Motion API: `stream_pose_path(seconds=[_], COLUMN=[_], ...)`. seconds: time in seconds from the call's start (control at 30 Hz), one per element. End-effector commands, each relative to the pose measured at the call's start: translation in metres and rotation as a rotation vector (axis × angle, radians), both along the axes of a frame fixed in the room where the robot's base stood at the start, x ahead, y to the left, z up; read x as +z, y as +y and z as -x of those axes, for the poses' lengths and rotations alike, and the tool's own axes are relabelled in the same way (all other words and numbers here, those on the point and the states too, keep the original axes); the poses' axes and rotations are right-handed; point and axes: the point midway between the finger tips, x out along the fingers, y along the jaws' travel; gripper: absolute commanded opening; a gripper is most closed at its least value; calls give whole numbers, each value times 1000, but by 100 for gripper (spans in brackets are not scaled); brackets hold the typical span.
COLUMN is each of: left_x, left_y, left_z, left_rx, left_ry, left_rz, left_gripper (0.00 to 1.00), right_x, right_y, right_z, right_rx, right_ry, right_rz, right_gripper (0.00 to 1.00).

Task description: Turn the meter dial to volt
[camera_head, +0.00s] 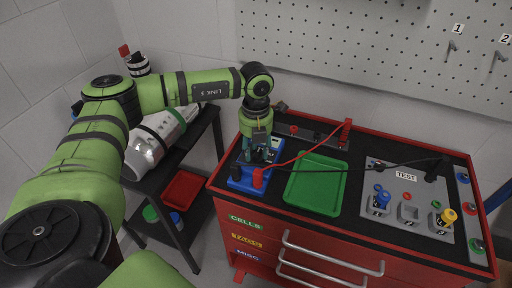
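The blue meter (239,185) lies at the left end of the red cabinet's dark top. A black plug (236,174) and a red plug (258,178) stand at its near end, with leads running off them. My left gripper (257,154) points down right over the meter, its fingers at or just above the meter's face. The gripper hides the dial, so I cannot tell its setting. Whether the fingers are open or touch the dial is too small to tell. My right gripper is not in view.
A green tray (316,184) lies right of the meter. The red lead (305,152) arcs to a rear strip; the black lead (352,166) crosses the tray toward the grey TEST panel (407,212). A dark shelf cart with a transparent cylinder (157,140) stands left.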

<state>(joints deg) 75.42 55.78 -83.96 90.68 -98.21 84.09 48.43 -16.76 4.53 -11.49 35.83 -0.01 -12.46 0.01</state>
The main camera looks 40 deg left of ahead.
Motion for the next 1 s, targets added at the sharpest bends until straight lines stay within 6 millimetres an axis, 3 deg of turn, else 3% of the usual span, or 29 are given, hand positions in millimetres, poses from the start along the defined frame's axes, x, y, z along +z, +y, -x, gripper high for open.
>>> stream_pose_path(seconds=[0.03,0.07,0.53,1.0], left_x=[0,0,-1,-2], left_y=[0,0,-1,-3], left_z=[0,0,-1,-3], left_rx=[0,0,-58,-415], left_ry=[0,0,-2,-3], left_rz=[0,0,1,1], left_gripper=[10,0,0,0], right_x=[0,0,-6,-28], right_y=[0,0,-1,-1], right_z=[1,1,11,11], right_rx=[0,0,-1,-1], right_ry=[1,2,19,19], right_rz=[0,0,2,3], right_gripper=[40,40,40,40])
